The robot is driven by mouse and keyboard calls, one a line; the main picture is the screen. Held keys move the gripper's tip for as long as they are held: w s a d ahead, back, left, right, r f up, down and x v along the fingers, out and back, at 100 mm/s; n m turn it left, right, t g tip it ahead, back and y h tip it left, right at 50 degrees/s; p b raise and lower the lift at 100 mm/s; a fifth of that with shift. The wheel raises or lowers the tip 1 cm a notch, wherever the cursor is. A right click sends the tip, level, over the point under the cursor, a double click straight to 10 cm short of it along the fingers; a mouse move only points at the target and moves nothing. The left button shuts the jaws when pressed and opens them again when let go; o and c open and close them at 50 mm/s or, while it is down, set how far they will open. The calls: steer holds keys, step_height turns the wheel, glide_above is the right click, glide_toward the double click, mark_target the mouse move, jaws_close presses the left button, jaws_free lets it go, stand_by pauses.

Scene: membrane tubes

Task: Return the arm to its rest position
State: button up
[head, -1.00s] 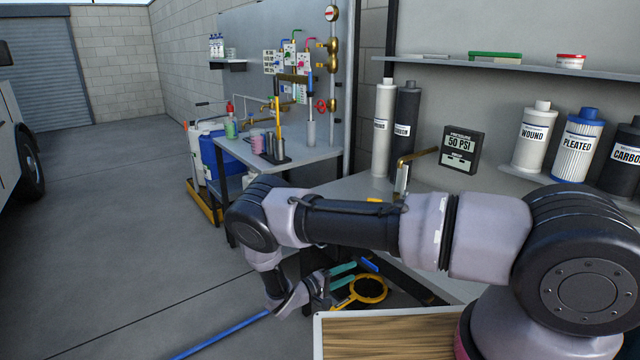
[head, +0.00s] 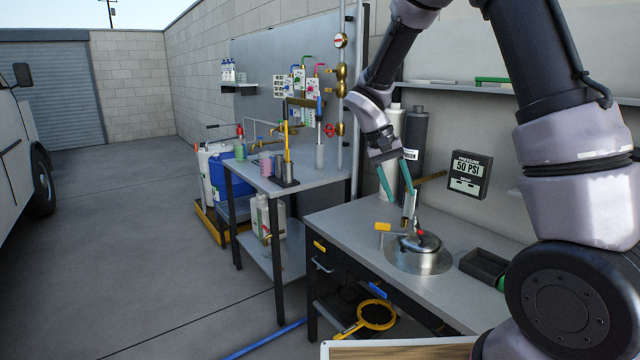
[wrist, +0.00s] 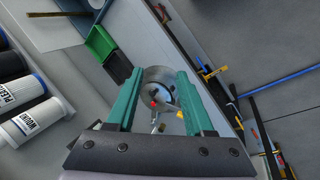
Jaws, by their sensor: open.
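My gripper (head: 398,178) is raised above the workbench in the head view, its teal fingers pointing down near the faucet. In the wrist view my gripper (wrist: 160,100) shows two teal fingers spread apart with nothing between them. My arm is bent, rising at the right and reaching over to the left.
The grey workbench (head: 345,228) holds a black tray (head: 484,266). White and dark filter cylinders (head: 414,140) stand behind my gripper. A pressure sign (head: 468,175) is on the wall. A yellow strainer (head: 377,314) lies low in front. Open floor (head: 140,240) lies left.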

steer(key=s+d+r+m+t+y, duration=0.1)
steer(key=s+d+r+t+y, duration=0.1)
steer(key=s+r, duration=0.7)
steer(key=s+d+r+m+t+y, duration=0.1)
steer(key=s+d+r+t+y, duration=0.2)
steer(key=s+r+t, duration=0.3)
steer(key=s+r+y, duration=0.1)
steer(key=s+r, duration=0.3)
steer(key=r, duration=0.1)
steer(key=shift+s+d+y, duration=0.15)
steer(key=shift+s+y, duration=0.15)
